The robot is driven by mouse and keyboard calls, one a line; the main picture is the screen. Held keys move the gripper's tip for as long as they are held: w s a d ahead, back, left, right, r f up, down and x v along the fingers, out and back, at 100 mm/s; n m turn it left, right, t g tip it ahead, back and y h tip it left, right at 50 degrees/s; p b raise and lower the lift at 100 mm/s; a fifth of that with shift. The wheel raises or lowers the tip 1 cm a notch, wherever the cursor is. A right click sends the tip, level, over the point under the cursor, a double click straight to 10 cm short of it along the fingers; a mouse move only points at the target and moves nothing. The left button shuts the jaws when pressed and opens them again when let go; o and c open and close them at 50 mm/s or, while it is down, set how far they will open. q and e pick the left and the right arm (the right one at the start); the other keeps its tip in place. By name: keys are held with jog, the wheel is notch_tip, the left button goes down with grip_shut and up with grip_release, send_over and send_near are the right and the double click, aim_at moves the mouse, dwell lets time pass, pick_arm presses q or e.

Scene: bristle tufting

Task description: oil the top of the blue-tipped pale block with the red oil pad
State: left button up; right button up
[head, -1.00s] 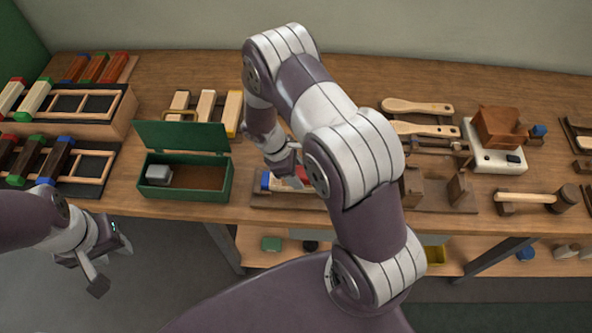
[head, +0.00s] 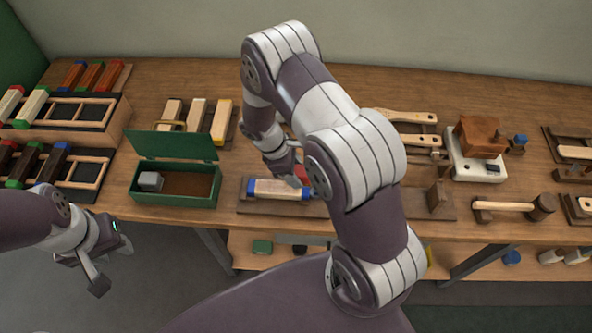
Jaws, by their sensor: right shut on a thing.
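The blue-tipped pale block (head: 276,190) lies lengthwise on a low brown wooden fixture (head: 262,208) near the bench's front edge, its blue left end clear. My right gripper (head: 288,172) hangs just above and behind the block's right half, shut on the red oil pad (head: 300,172). Only a small red part of the pad shows; my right arm hides the rest. I cannot tell whether the pad touches the block's top. My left gripper (head: 82,273) is open and empty, low at the left in front of the bench.
An open green box (head: 174,201) with a grey block stands left of the fixture. Racks of coloured-tip blocks (head: 106,140) fill the left. A mallet (head: 513,207), wooden-handled tools and a white-based device (head: 477,168) stand right. Bare bench lies between box and fixture.

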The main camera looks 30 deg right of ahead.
notch_tip(320, 180, up, 2)
jog(key=shift+d+r+p, duration=0.1)
jog(key=shift+p, duration=0.5)
jog(key=shift+r+p, duration=0.3)
jog(key=shift+p, duration=0.05)
